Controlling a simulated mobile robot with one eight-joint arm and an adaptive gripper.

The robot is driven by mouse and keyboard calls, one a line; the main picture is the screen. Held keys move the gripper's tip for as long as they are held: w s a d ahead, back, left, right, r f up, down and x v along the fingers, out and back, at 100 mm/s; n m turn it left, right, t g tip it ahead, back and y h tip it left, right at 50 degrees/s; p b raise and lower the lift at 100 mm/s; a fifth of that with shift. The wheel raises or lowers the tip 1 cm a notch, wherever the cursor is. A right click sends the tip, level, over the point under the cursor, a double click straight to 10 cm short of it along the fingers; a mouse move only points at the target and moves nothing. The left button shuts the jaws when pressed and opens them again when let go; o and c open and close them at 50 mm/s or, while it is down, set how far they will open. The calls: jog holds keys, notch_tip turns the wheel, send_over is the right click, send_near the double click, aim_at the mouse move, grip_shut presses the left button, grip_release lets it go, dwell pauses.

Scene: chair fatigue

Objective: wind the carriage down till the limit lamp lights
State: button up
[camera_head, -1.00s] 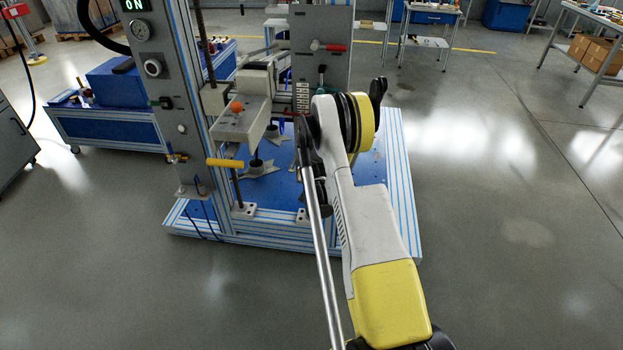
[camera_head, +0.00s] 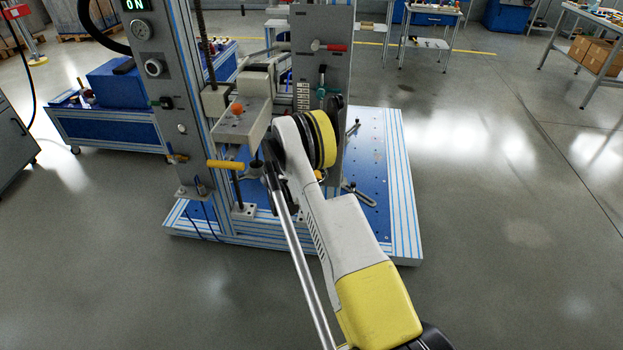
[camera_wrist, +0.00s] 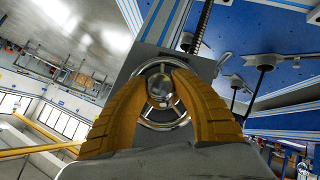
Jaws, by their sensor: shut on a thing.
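In the wrist view my gripper (camera_wrist: 165,82) has its two yellow fingers closed on the hub of a spoked metal handwheel (camera_wrist: 163,122), mounted on a grey plate. In the head view my arm hides the gripper and the wheel. The carriage seems to be the pale block (camera_head: 240,122) with an orange ball on top, beside the upright screw (camera_head: 205,45). A small pale round fitting (camera_head: 182,128) on the column looks unlit; I cannot tell whether it is the limit lamp.
The grey control column (camera_head: 150,90) carries a lit ON display, a gauge and knobs. A yellow bar handle (camera_head: 225,163) sticks out low in front. A grey panel (camera_head: 322,55) with a red handle stands behind. The blue base plate (camera_head: 375,190) is beneath; open floor lies right.

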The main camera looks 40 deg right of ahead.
dwell(0.5)
jog(key=o, duration=1.2)
jog(key=shift+f, duration=0.1)
jog(key=v, duration=0.7)
jog(key=shift+a, duration=0.2)
jog(key=shift+s, duration=0.1)
